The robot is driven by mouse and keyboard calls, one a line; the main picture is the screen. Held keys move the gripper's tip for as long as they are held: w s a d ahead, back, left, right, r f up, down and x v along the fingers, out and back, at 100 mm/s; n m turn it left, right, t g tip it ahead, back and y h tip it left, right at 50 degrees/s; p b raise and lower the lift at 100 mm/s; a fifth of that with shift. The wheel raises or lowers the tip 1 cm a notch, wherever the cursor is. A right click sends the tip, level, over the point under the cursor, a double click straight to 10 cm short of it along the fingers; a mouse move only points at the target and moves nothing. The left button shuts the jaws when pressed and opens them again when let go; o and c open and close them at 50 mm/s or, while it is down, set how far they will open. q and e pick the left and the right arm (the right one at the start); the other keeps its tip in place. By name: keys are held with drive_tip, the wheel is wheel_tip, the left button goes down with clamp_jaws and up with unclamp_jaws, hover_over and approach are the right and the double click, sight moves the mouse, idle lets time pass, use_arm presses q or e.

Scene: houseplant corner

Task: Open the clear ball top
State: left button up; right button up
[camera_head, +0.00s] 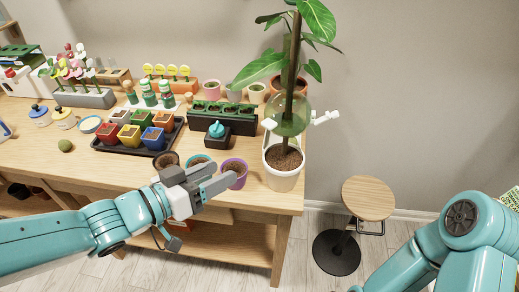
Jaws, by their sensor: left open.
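The clear ball (290,122) is a greenish see-through sphere around the plant's stem, above a white pot (283,178) of soil. White tabs stick out at its left and right sides. I cannot tell whether its halves are apart or together. The pot stands at the table's right end, with a tall leafy plant (318,20) rising along a brown pole. My left gripper (220,176) is open and empty, low and left of the ball, in front of the purple pot. My right arm shows at the lower right, but its gripper is out of view.
A purple pot (234,172) and a teal-rimmed pot stand near my left gripper. Behind are a dark planter box (222,118), a teal-topped black box (217,135) and a tray of coloured pots (105,147). A round stool (368,197) stands right of the table (60,178).

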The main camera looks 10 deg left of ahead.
use_arm(q)
drive_tip(key=s+a+r+m+t+h+b, duration=0.1)
drive_tip(key=s+a+r+m+t+b, duration=0.15)
drive_tip(key=s+r+b, duration=0.2)
drive_tip(key=b, duration=0.2)
approach(265, 127)
drive_tip(key=shift+m, duration=0.25)
drive_tip(key=x, duration=0.8)
drive_tip(key=shift+w+d, duration=0.15)
use_arm(e)
wheel_tip(265, 127, down, 8)
use_arm(q)
clamp_jaws()
use_arm(e)
drive_tip(key=shift+r, duration=0.1)
